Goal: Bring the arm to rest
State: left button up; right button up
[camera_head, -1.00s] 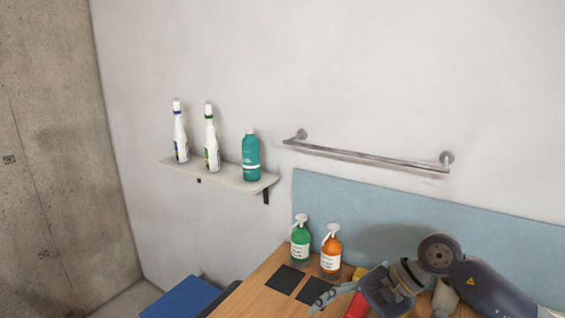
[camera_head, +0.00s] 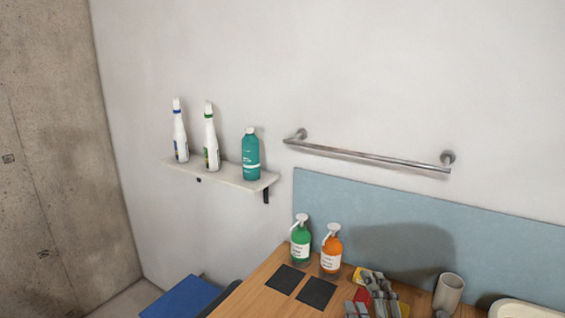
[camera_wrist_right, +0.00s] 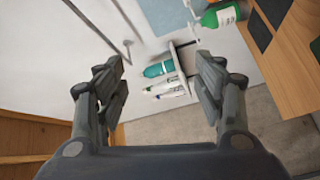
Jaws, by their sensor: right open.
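My right gripper (camera_wrist_right: 160,72) is open in the right wrist view, its two dark fingers wide apart with nothing between them close by. The wall shelf and its bottles show beyond the gap, at a distance. My left gripper is in neither view.
A green pump bottle (camera_head: 300,240) and orange one (camera_head: 331,252) stand on the wooden table (camera_head: 254,296) by dark squares (camera_head: 286,279). A grey cup (camera_head: 448,293) stands right. A wall shelf (camera_head: 225,174) holds bottles; a metal rail (camera_head: 370,157) hangs beside it.

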jog(key=s+d+f+m+g+h, duration=0.35)
jog(key=s+f+m+g, duration=0.2)
jog(key=f, duration=0.55)
jog(key=s+f+m+g+y, duration=0.1)
jog(key=s+f+m+g, duration=0.5)
jog(key=s, duration=0.5)
jog(key=s+f+m+g+y, duration=0.1)
jog(key=s+f+m+g, duration=0.15)
jog(key=s+f, duration=0.65)
jog(key=s+f+g+b, duration=0.25)
jog(key=f+b, duration=0.25)
jog(key=f, duration=2.5)
jog(key=s+d+f+b, duration=0.1)
jog(key=s+f+b, duration=0.1)
jog(key=s+f, duration=0.7)
jog(key=s+d+f+b, duration=0.2)
jog(key=s+f+b, duration=0.1)
jog(key=s+f, duration=0.5)
notch_tip(320, 180, down, 4)
jog(key=shift+s+d+r+n+g, duration=0.15)
jog(key=shift+s+d+n+g, duration=0.15)
jog(key=shift+s+g, duration=0.1)
jog(key=shift+h, duration=0.25)
